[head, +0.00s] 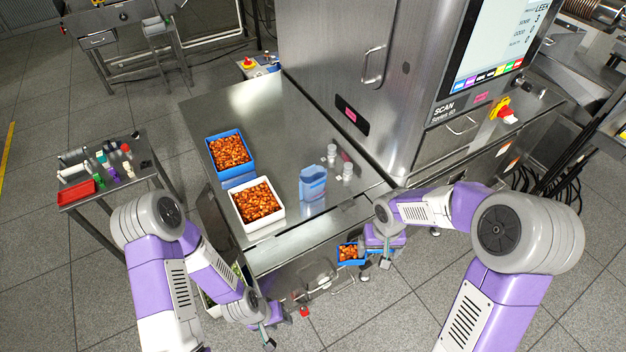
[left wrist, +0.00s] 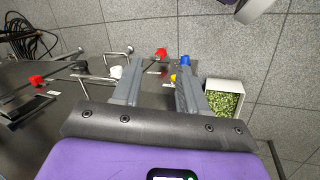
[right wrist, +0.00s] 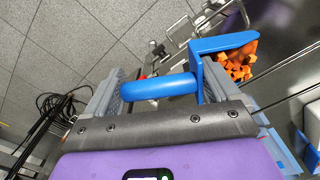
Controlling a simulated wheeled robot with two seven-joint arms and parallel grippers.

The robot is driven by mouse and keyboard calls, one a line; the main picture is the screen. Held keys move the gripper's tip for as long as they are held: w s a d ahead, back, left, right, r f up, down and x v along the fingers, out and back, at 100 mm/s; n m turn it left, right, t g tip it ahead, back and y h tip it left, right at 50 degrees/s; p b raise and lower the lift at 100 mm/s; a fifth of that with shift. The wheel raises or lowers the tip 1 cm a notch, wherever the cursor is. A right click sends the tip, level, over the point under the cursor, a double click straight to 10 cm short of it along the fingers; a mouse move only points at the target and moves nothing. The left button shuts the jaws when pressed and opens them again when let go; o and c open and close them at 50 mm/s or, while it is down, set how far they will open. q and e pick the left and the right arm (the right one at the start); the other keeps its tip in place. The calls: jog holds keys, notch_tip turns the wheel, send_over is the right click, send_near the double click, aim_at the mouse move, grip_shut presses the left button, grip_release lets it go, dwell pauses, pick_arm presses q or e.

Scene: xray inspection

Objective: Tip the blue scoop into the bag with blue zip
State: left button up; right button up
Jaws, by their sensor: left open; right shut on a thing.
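The blue scoop (head: 343,262) holds orange-brown pieces and hangs in front of the table's front edge. My right gripper (head: 372,256) is shut on its handle. In the right wrist view the scoop's blue handle (right wrist: 158,87) lies across between the fingers, and orange pieces (right wrist: 238,66) show in its bowl. A light-blue, see-through bag (head: 313,182) stands upright on the steel table, behind and left of the scoop; its zip is too small to make out. My left gripper (head: 268,340) is open and empty, low in front of the table; its fingers show in the left wrist view (left wrist: 158,80).
A white tub (head: 262,222) and a blue tub (head: 216,171) of orange-brown pieces stand left of the bag on the steel table (head: 247,105). Small pale cylinders (head: 347,171) stand right of it. A white bin of green pieces (left wrist: 239,88) is below the left gripper.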

jog(key=shift+w+f, duration=0.1)
jog(key=shift+f, duration=0.15)
dwell(0.3)
